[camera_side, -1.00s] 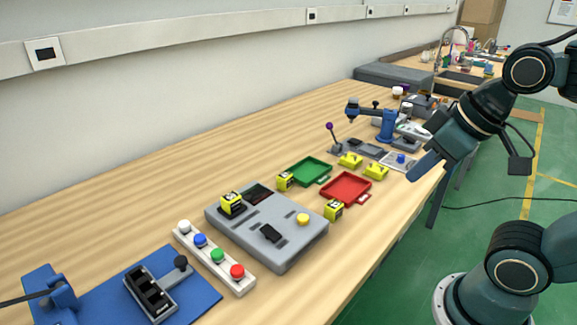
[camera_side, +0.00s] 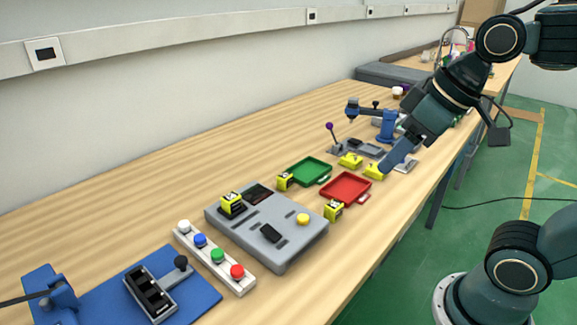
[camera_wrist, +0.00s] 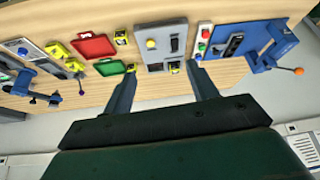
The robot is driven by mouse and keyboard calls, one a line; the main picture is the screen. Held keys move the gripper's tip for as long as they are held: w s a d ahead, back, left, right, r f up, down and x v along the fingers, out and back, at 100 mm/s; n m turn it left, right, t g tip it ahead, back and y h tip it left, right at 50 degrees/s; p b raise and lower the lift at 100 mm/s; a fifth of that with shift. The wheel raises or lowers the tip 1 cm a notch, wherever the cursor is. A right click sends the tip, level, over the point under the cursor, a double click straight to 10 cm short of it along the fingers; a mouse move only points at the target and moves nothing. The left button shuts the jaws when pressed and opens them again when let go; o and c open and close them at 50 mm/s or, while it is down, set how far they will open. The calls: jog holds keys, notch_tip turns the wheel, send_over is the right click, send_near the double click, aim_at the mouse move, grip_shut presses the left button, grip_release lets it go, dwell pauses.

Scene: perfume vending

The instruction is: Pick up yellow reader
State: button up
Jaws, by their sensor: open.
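Several small yellow pieces are on the table, and I cannot tell which one is the reader. Yellow blocks with dark-and-white faces sit on the grey console (camera_side: 232,201), beside the green tray (camera_side: 285,181) and by the red tray (camera_side: 334,211). Two plainer yellow pieces (camera_side: 350,160) (camera_side: 374,171) lie beyond the trays. My gripper (camera_side: 390,162) hangs above the table near the farther plain yellow pieces, apart from them as far as I can tell. In the wrist view my gripper (camera_wrist: 161,68) is open and empty, its two fingers spread wide.
The grey console (camera_side: 285,250) has a yellow button. A strip of coloured buttons (camera_side: 213,257) and a blue base (camera_side: 200,300) with a black holder stand nearer. A purple-knobbed lever (camera_side: 331,140) and a blue device (camera_side: 386,125) are at the back. Bare wood lies along the wall side.

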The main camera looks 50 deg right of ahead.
jog(key=w+a+r+n+g+y, duration=0.1)
jog(key=w+a+r+n, duration=0.15)
jog(key=w, duration=0.35)
jog(key=w+a+r+n+y, duration=0.1)
jog(key=w+r+n, duration=0.15)
jog(key=w, duration=0.35)
jog(key=n+g+y, duration=0.2)
jog(key=n+g, duration=0.2)
jog(key=n, duration=0.8)
send_over(231, 196)
jog(key=d, duration=0.5)
notch_tip(231, 196, down, 16)
jog(key=shift+d+f, duration=0.2)
jog(key=shift+f, duration=0.2)
jog(key=shift+a+f, duration=0.2)
jog(key=shift+a, duration=0.05)
jog(key=shift+d+x, duration=0.2)
jog(key=shift+x, duration=3.8)
